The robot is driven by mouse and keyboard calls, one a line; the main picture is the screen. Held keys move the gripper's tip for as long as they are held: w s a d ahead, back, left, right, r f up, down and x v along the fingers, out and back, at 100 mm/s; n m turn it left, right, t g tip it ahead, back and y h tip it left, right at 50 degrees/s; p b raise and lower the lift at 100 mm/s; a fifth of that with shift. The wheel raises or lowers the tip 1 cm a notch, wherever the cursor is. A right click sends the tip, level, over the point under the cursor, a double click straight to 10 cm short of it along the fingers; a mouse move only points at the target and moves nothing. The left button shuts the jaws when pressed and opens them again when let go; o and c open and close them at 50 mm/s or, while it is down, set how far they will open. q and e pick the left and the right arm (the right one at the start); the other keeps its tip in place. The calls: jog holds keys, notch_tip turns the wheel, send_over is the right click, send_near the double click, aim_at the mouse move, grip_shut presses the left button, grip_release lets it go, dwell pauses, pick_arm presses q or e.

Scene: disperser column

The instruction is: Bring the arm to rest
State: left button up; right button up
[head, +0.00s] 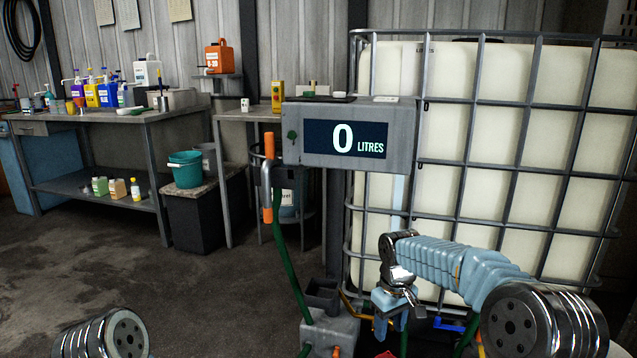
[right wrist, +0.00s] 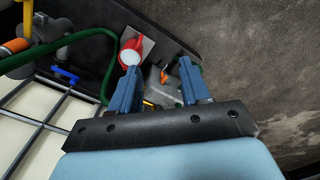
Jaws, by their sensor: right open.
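My right arm (head: 470,268) reaches in from the lower right in the head view, bent with its hand pointing down. My right gripper (head: 391,322) hangs below the display box, in front of the white caged tank. In the right wrist view the right gripper (right wrist: 160,72) is open, its two blue fingers apart with nothing held between them. A red part with a round white face (right wrist: 131,55) shows by the left fingertip; I cannot tell whether they touch. Only a chrome part of my left arm shows at the lower left of the head view; its gripper is out of view.
The display box (head: 350,107) reads 0 LITRES. An orange-handled nozzle (head: 268,180) hangs at its left side with a green hose (head: 288,265). The caged tank (head: 520,120) fills the right. A workbench (head: 100,115) stands at the back left. The floor (head: 120,270) before it is clear.

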jog(key=s+a+f+m+y, duration=0.15)
jog(key=s+f, duration=0.45)
jog(key=f, duration=0.6)
jog(key=s+a+f+m+y, duration=0.1)
jog(key=s+a+f+y, duration=0.3)
jog(key=f, duration=0.7)
jog(key=s+f+m, duration=0.2)
jog(key=s+f, duration=0.1)
jog(key=s, duration=0.6)
jog(key=s+f+m+h, duration=0.1)
jog(key=s+f+m, duration=0.2)
jog(key=s, duration=0.6)
jog(key=shift+s+f, duration=0.15)
jog(key=shift+f, duration=0.3)
